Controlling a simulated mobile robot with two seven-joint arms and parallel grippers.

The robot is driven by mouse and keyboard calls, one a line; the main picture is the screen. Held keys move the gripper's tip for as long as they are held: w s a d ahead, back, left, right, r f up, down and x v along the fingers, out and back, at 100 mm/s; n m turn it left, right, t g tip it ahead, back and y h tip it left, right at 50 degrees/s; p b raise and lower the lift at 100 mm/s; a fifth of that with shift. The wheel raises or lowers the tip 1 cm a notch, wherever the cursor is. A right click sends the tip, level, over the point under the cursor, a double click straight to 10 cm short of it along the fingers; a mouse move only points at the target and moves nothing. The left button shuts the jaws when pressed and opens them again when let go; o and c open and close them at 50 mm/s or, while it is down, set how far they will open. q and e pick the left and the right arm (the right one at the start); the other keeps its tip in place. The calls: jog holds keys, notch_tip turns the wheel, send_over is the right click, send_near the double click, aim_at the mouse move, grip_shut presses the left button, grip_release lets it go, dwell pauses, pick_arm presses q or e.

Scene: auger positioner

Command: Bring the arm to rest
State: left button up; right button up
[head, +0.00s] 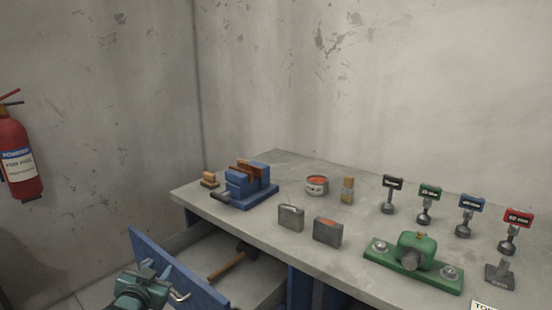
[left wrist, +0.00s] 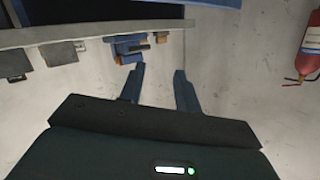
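My left gripper (head: 148,274) is at the bottom left of the head view, by the blue front of an open drawer (head: 165,262). In the left wrist view its two fingers (left wrist: 159,70) stand apart with nothing between them. A pale hooked piece, perhaps the drawer's handle, shows just right of the gripper; I cannot tell whether they touch. My right gripper is in neither view.
The open drawer holds a hammer (head: 226,265). The grey workbench (head: 270,235) carries a blue vise (head: 244,187), a red-topped tin (head: 317,186), a green device (head: 414,252) and several labelled stands. A fire extinguisher (head: 17,155) hangs on the left wall.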

pick_arm(q)
jog(key=s+d+f+g+h, duration=0.1)
jog(key=s+d+f, duration=0.3)
jog(key=s+f, duration=0.25)
jog(key=s+d+f+g+h, duration=0.1)
jog(key=s+d+f+g, duration=0.1)
jog(key=s+d+f, duration=0.45)
jog(key=s+d+f+g, duration=0.1)
jog(key=s+d, duration=0.1)
jog(key=s, duration=0.7)
jog(key=s+d+g+h, duration=0.1)
jog(key=s+d, duration=0.1)
jog(key=s, duration=0.8)
jog(key=shift+s+d+f+n, duration=0.15)
jog(key=shift+d+f+n, duration=0.05)
jog(key=shift+f+n, duration=0.15)
